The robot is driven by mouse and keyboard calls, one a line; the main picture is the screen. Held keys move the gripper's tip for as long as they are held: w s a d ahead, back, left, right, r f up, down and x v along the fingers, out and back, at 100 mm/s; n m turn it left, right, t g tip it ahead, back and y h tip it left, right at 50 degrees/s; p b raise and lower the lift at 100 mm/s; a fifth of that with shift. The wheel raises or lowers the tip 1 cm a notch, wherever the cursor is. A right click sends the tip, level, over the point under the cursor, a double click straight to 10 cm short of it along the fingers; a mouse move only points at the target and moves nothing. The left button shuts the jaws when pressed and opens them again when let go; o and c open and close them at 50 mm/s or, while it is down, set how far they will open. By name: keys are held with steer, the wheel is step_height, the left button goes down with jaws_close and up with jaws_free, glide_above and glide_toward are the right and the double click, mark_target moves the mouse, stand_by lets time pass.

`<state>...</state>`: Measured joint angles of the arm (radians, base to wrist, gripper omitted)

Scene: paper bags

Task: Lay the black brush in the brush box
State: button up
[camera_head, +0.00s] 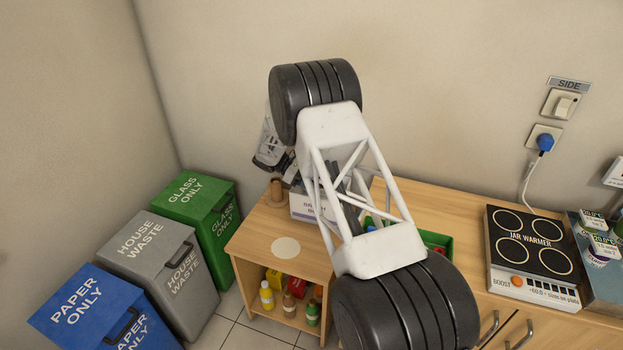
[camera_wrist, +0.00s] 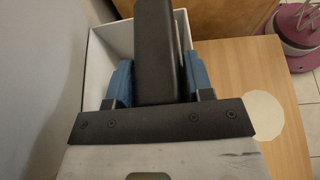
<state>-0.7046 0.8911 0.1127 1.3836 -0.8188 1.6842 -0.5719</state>
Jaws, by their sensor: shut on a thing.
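My gripper (camera_wrist: 158,80) has its blue fingers closed on the sides of the black brush (camera_wrist: 156,38), seen in the wrist view as a long dark block. The brush points away from the hand, over or inside the white brush box (camera_wrist: 103,50). I cannot tell whether it touches the box floor. In the head view the box (camera_head: 303,208) shows only part of its lettered white front on the wooden cabinet. My arm hides much of the box there, and the brush is not clearly visible.
A pale disc (camera_head: 286,247) lies on the otherwise clear front of the cabinet top (camera_head: 258,239). A brown wooden piece (camera_head: 277,191) stands left of the box. A green crate (camera_head: 437,242) is partly behind my arm. The wall is close behind.

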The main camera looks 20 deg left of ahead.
steer(key=shift+f, duration=0.45)
stand_by(0.4)
steer(key=o, duration=1.1)
steer(key=shift+r, duration=0.1)
steer(key=shift+r, duration=5.85)
